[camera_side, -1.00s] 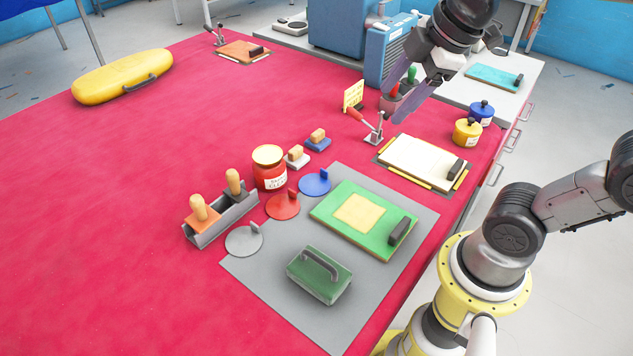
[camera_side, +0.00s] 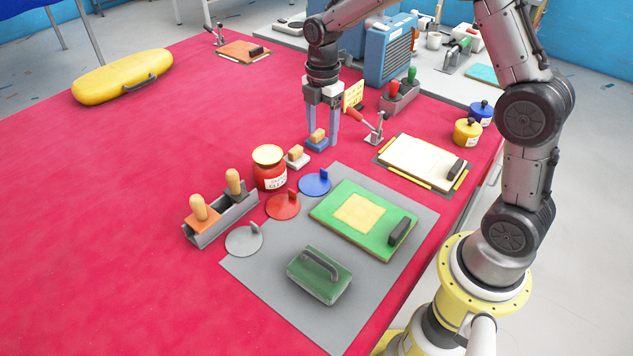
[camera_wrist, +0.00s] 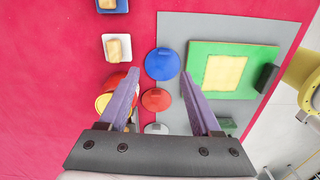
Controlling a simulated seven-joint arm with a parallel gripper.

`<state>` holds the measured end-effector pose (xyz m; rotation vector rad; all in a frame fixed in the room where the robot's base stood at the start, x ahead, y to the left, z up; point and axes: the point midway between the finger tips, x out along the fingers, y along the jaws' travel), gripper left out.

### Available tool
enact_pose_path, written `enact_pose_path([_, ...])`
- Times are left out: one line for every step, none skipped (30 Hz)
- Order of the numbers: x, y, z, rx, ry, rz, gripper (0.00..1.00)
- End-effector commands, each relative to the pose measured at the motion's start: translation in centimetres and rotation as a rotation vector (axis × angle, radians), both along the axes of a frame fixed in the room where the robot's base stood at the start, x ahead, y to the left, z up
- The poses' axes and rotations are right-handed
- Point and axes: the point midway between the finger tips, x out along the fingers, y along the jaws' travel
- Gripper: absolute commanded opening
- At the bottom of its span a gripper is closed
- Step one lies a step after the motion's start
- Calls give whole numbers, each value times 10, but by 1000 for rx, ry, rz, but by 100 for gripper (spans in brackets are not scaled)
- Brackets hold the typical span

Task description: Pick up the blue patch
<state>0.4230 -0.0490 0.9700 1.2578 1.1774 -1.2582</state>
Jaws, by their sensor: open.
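The blue patch (camera_side: 314,183) is a flat round disc with a small upright tab. It lies at the left edge of the grey mat (camera_side: 395,290), beside the green board (camera_side: 335,220). In the wrist view the blue patch (camera_wrist: 162,64) shows between the tips of my two fingers. My gripper (camera_side: 322,147) points down with its fingers apart and empty. In the side view it is above the table, behind the blue patch, near a blue block with a tan top (camera_side: 317,141). The gripper (camera_wrist: 161,74) also shows in the wrist view.
A red patch (camera_side: 283,206) and a grey patch (camera_side: 244,240) lie in line with the blue one. A red jar (camera_side: 269,170) and a white block (camera_side: 297,158) stand close on the left. A red-handled clamp (camera_side: 373,132) stands to the right of my gripper.

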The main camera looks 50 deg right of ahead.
Motion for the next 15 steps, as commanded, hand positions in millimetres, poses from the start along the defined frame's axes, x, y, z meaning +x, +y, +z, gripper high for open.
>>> enact_pose_path([-2, 0, -12, 0, 7, 0, 65])
enact_pose_path([-1, 0, -18, 0, 6, 0, 65])
enact_pose_path([-2, 0, -26, 0, 6, 0, 65])
enact_pose_path([-2, 0, -31, 0, 6, 0, 65])
enact_pose_path([-2, 0, -36, 0, 5, 0, 65])
enact_pose_path([-2, 0, -42, 0, 5, 0, 65])
enact_pose_path([-2, 0, -47, 0, 4, 0, 65])
enact_pose_path([-2, 0, -51, 0, 4, 0, 65])
enact_pose_path([-2, 0, -55, 0, 4, 0, 65])
enact_pose_path([-1, 0, -57, 0, 2, 0, 65])
enact_pose_path([-1, 0, -59, 0, 1, 0, 65])
enact_pose_path([-1, 0, -61, 0, 1, 0, 65])
enact_pose_path([-1, 0, -62, 0, 1, 0, 65])
enact_pose_path([-2, 1, -63, 0, 1, 0, 65])
enact_pose_path([-2, 1, -66, 0, 1, 0, 65])
